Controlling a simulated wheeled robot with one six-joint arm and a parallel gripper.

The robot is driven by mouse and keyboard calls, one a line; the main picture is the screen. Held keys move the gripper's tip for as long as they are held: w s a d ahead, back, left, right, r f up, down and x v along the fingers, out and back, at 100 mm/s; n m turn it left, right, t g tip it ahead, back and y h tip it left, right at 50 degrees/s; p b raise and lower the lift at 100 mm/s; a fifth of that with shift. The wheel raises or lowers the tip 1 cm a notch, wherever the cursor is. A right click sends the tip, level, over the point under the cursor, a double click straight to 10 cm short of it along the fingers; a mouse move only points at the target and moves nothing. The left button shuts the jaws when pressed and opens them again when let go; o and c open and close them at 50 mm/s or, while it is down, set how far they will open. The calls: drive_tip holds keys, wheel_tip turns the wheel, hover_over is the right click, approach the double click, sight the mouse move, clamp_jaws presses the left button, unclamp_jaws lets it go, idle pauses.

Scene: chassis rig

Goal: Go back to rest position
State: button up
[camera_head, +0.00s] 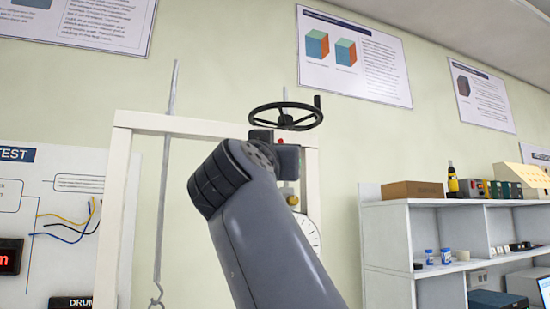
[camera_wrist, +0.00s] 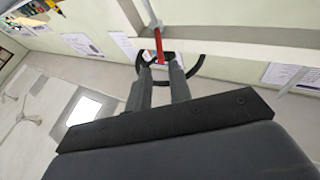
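My grey arm rises through the middle of the head view, where my gripper cannot be made out. In the wrist view, my gripper (camera_wrist: 161,67) has its two grey fingers apart, with a visible gap between them. A red rod-like part (camera_wrist: 159,45) shows at the gap near the fingertips; I cannot tell whether it touches them. A black handwheel (camera_head: 286,116) sits on top of the white frame (camera_head: 190,126) in the head view. Its dark ring (camera_wrist: 197,62) shows beyond the fingers in the wrist view.
A thin metal rod with a hook (camera_head: 157,295) hangs left of my arm. A round dial (camera_head: 309,233) is partly hidden behind my arm. A white shelf unit (camera_head: 390,240) with boxes and small jars stands at the right. A test board (camera_head: 60,185) is at the left.

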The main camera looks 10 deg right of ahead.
idle(0.3)
drive_tip(key=p+x, duration=0.5)
drive_tip(key=x, duration=0.6)
drive_tip(key=shift+r, duration=0.15)
drive_tip(key=shift+s, duration=0.15)
drive_tip(key=shift+y, duration=0.3)
